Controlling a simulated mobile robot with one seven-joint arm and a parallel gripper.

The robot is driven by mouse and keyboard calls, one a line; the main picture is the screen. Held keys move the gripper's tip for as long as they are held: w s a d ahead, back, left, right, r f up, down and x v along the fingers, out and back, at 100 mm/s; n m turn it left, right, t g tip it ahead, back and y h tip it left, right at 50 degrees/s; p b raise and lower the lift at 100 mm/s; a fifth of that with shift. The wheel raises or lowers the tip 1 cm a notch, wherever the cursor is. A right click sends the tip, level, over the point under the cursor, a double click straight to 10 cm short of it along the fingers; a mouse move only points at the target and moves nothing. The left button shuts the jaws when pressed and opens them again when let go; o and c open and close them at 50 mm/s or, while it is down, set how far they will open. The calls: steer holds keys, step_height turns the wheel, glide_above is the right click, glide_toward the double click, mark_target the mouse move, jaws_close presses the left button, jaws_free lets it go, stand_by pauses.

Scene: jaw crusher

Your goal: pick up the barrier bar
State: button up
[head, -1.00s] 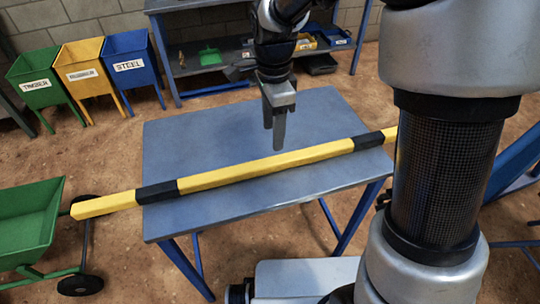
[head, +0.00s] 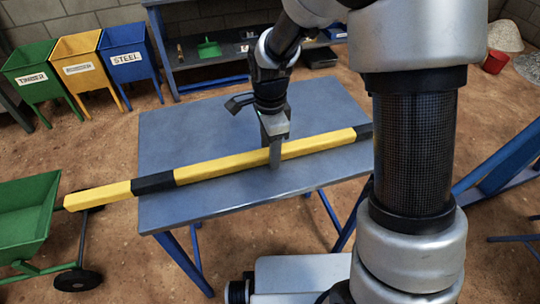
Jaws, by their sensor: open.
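The barrier bar (head: 216,167) is a long square bar, yellow with black bands. It lies across the blue-grey table (head: 180,129), and its left end sticks out past the table's left edge. My gripper (head: 275,155) points down at the middle of the bar's yellow stretch. Its fingers overlap the bar in the picture, one in front of it; the far finger is hidden. The jaws are open and the bar lies on the table. The bar's right end is hidden behind my arm.
Green, yellow and blue bins (head: 128,53) stand at the back left. A shelf bench (head: 190,75) is behind the table. The tabletop around the bar is clear.

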jaws_close()
steer(key=shift+r, duration=0.1)
